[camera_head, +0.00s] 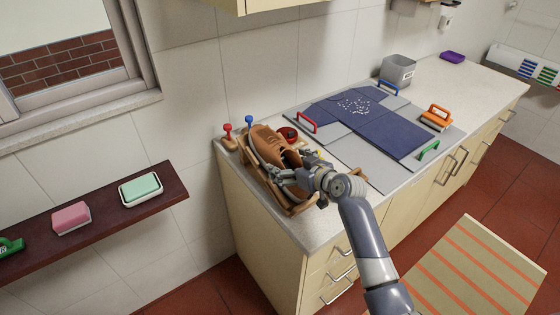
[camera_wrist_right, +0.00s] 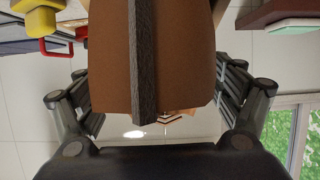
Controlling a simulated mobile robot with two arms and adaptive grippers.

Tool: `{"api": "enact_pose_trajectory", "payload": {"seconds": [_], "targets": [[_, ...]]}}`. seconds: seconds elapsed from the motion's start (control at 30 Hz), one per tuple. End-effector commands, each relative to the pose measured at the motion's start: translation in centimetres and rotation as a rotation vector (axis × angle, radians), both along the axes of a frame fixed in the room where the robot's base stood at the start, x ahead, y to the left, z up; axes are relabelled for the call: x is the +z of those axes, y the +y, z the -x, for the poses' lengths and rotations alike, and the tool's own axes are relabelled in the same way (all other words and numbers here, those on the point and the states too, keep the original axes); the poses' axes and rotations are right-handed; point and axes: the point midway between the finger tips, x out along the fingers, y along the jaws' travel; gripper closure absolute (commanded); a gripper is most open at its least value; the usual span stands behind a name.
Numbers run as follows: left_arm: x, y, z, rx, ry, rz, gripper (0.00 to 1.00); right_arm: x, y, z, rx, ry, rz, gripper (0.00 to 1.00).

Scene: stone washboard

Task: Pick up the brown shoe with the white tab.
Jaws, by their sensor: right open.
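Brown footwear (camera_head: 265,141) stands tilted in a wooden rack (camera_head: 298,209) at the near left end of the counter. I cannot tell how many shoes there are, and no white tab shows clearly. My right gripper (camera_head: 278,177) is at the near side of the rack, over the lower part of the footwear. In the right wrist view a brown shoe (camera_wrist_right: 182,60) with a dark grey strip fills the space between the fingers. The right gripper (camera_wrist_right: 160,95) is open, with one finger on each side of the shoe. Contact is unclear. My left gripper is out of view.
Brushes with red (camera_head: 227,128) and blue (camera_head: 249,121) knobs stand behind the rack. A grey washboard with a blue cloth (camera_head: 372,121) lies to the right. A grey bin (camera_head: 398,70) stands farther back. A wall shelf (camera_head: 105,214) holding soap is at the left.

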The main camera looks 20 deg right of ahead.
Motion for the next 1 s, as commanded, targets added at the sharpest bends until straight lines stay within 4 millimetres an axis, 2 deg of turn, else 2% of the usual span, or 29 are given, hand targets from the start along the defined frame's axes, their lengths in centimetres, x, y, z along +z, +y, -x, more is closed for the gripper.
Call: {"api": "enact_pose_trajectory", "payload": {"seconds": [0.17,0.4,0.43,0.8,1.0], "targets": [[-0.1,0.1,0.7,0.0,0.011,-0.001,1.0,0.0,0.0,0.0,0.0,0.0,0.0,0.13],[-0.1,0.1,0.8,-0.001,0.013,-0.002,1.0,0.0,0.0,0.0,0.0,0.0,0.0,0.65],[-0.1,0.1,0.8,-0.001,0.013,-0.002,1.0,0.0,0.0,0.0,0.0,0.0,0.0,0.69],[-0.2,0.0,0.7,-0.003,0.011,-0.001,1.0,0.3,0.0,0.0,0.0,-0.003,0.0,0.69],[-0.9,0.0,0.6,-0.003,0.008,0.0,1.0,2.0,0.0,-0.1,0.002,-0.008,0.001,0.69]]}}
